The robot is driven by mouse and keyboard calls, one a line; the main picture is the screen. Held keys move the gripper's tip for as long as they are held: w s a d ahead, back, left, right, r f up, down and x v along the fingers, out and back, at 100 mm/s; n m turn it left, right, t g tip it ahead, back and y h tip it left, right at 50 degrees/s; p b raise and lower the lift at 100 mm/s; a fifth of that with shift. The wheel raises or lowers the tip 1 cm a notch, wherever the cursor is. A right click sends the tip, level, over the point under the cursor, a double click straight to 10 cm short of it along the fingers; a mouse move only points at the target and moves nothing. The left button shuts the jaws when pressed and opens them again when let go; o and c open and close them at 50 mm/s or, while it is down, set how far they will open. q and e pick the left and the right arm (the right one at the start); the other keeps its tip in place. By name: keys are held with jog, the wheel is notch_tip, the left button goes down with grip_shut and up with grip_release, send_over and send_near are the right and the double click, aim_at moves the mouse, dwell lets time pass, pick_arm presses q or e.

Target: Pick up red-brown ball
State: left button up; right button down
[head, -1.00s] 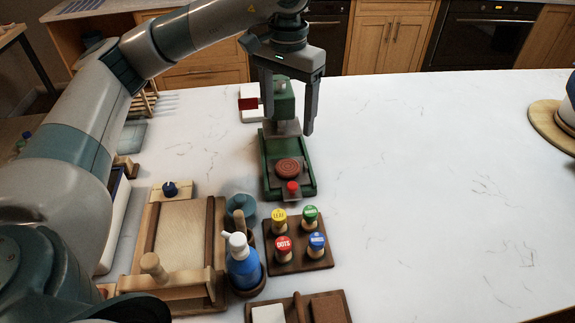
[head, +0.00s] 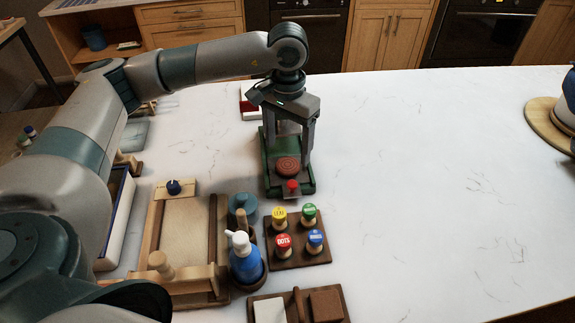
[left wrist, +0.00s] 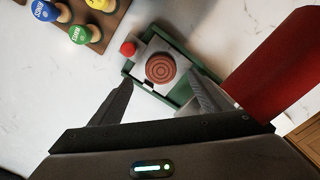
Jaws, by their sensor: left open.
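A round red-brown clay piece (head: 288,167) with concentric rings on its top lies on the bed of a green press (head: 276,188). From above it looks like a disc, and its height is hard to judge. It also shows in the left wrist view (left wrist: 161,68). My left gripper (head: 288,158) is open and points down over the press, with one finger on each side of the piece in the head view. In the left wrist view the fingertips (left wrist: 161,80) are apart with nothing between them touching. The gripper hides much of the press's post. My right gripper is not in view.
A red knob (head: 292,185) sits at the press's front. A board of several coloured stamps (head: 298,257), a blue bottle (head: 245,265) and a wooden slab roller (head: 183,235) stand nearer. A red part (left wrist: 275,65) is close to the gripper.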

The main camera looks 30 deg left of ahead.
aim_at(287, 164)
pick_arm(q)
jog(key=shift+f+p, duration=0.9)
jog(key=shift+p, duration=0.15)
notch_tip(287, 164, down, 2)
jog(key=shift+f+p, duration=0.1)
jog(key=shift+p, duration=0.4)
jog(key=shift+f, duration=0.6)
jog(key=shift+w, duration=0.1)
jog(key=c, duration=1.3)
jog(key=shift+o, duration=0.2)
jog(key=shift+r, duration=0.1)
